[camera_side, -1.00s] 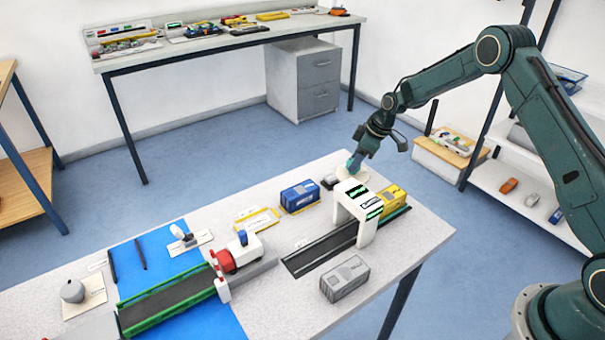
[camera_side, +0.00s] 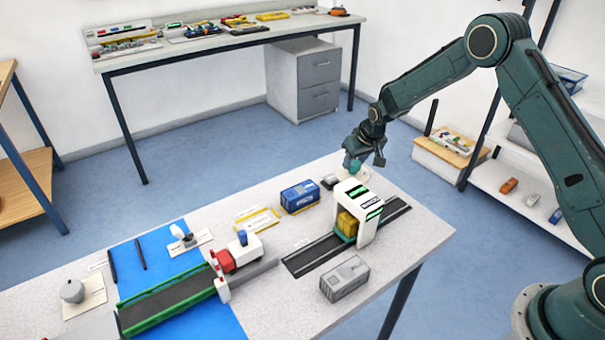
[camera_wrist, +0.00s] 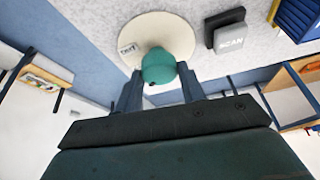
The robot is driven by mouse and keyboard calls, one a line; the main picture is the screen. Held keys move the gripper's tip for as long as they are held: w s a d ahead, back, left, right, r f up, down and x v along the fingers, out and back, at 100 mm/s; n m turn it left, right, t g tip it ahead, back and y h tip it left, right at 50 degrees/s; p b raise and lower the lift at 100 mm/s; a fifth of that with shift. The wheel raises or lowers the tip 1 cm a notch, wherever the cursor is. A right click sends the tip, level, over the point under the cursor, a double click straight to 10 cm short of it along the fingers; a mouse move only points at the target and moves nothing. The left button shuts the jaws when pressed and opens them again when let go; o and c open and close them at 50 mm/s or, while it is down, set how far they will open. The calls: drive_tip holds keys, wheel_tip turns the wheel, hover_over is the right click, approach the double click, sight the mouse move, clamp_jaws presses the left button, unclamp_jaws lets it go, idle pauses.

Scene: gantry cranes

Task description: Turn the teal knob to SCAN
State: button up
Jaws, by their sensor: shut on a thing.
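The teal knob (camera_wrist: 158,66) stands on a round cream disc (camera_wrist: 160,28) in the wrist view. A small dark mark shows at its lower edge. My gripper (camera_wrist: 160,76) has one finger on each side of the knob and is shut on it. In the side view my gripper (camera_side: 358,160) is low over the knob (camera_side: 354,167), behind the white gantry (camera_side: 362,202).
A yellow container (camera_side: 346,223) stands on the track under the gantry. A blue container (camera_side: 299,196) and a grey container (camera_side: 344,278) lie on either side. A red and white vehicle (camera_side: 238,254) and a green-edged conveyor (camera_side: 170,302) are further left.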

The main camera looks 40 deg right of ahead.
drive_tip(key=shift+m, duration=0.6)
drive_tip(key=shift+h, duration=0.3)
drive_tip(key=o, duration=1)
drive_tip(key=shift+c, duration=0.2)
drive_tip(key=shift+r, duration=0.1)
drive_tip(key=v, duration=1.3)
drive_tip(key=shift+r, duration=0.35)
drive_tip(key=shift+s, duration=0.1)
